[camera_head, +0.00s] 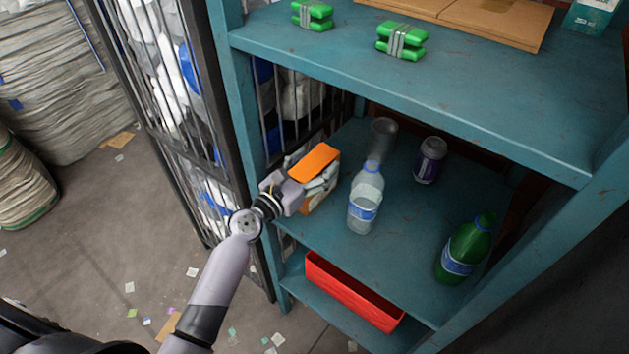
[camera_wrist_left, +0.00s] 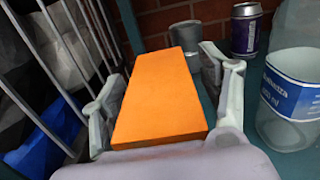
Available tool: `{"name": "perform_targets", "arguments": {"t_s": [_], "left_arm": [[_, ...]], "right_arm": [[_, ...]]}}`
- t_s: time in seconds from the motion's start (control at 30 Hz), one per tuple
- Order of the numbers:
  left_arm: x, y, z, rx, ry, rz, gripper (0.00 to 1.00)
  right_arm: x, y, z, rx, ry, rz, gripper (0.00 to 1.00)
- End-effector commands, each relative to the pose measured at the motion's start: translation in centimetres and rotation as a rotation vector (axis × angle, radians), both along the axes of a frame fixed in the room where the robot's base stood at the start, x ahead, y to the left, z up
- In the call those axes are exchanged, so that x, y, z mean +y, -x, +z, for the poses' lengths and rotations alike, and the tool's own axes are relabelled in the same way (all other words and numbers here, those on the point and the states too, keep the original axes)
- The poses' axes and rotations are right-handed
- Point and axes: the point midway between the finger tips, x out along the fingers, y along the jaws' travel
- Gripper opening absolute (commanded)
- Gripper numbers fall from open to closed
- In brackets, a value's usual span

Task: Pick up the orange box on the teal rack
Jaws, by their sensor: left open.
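The orange box (camera_head: 315,162) stands on the middle shelf of the teal rack (camera_head: 400,220), near its left edge. In the left wrist view the box (camera_wrist_left: 160,98) fills the middle, between the two fingers. My left gripper (camera_head: 312,180) reaches in from the left and is open around the box, with one finger on each side. In the left wrist view my left gripper (camera_wrist_left: 165,100) shows a small gap by the left finger; contact on the right cannot be told. My right gripper is not in view.
A clear bottle (camera_head: 366,198) stands just right of the box. A grey cup (camera_head: 382,138), a purple can (camera_head: 430,160) and a green bottle (camera_head: 466,248) share the shelf. A red bin (camera_head: 352,290) sits below. A barred cage (camera_head: 170,100) stands left.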

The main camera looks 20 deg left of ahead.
Motion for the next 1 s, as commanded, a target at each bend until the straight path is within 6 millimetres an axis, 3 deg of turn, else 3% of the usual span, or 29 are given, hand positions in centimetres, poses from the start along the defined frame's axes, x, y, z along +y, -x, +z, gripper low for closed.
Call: {"name": "perform_targets", "arguments": {"t_s": [0.23,0.8,1.0], "left_arm": [[-0.05,-0.08,-0.05,0.001,0.0,0.0,0.68],[-0.02,-0.06,-0.05,0.001,0.0,0.0,0.3],[-0.02,-0.06,0.04,0.0,0.0,0.0,0.3]], "right_arm": [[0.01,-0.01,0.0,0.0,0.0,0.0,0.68],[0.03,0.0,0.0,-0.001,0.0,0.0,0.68],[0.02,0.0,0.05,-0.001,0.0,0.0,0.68]]}}
